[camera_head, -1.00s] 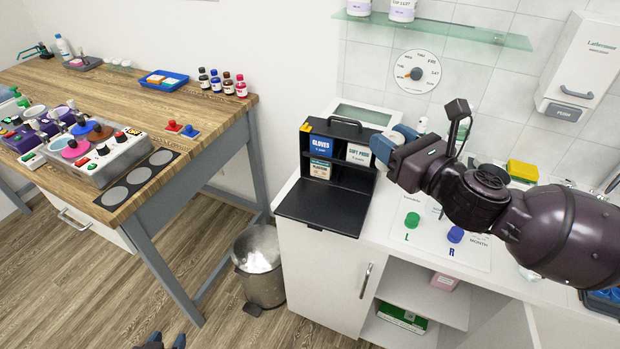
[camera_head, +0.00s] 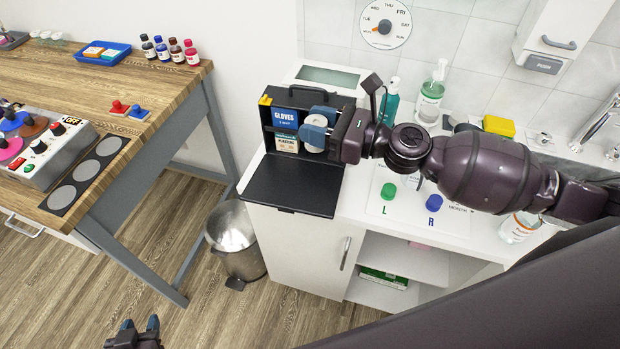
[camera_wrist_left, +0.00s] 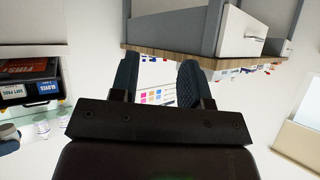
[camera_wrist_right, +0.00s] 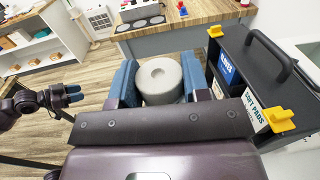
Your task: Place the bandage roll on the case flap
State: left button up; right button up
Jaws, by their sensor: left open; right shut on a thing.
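The bandage roll (camera_wrist_right: 162,78), a pale cylinder with a centre hole, is between the fingers of my right gripper (camera_wrist_right: 160,84). In the head view the right gripper (camera_head: 316,134) is shut on the roll (camera_head: 314,121), in front of the right part of the black case (camera_head: 331,97) and above its flap. The case flap (camera_head: 293,185) lies open and flat in front of the case, with nothing on it. My left gripper (camera_head: 136,332) is open and empty, low in the head view, away from the counter; its fingers also show apart in the left wrist view (camera_wrist_left: 158,80).
A soft pads box (camera_wrist_right: 256,108) shows in the right wrist view. A green cap (camera_head: 388,191) and blue cap (camera_head: 434,202) stand right of the flap. A bin (camera_head: 233,228) is below.

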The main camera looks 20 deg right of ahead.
jog(key=b, duration=0.3)
send_over(315, 192)
notch_tip(315, 192, down, 10)
jog(key=f, duration=0.1)
jog(key=shift+f+b, duration=0.6)
jog(key=shift+f, duration=1.15)
jog(key=shift+w+f, duration=0.1)
jog(key=shift+f, duration=0.35)
jog(key=shift+f, duration=0.1)
jog(key=o, duration=0.9)
jog(key=b+v, duration=0.1)
jog(key=v, duration=0.9)
jog(key=shift+s+d, duration=0.3)
jog(key=shift+s+d+b, duration=0.3)
jog(key=shift+s+d, duration=0.05)
jog(key=shift+d, duration=0.15)
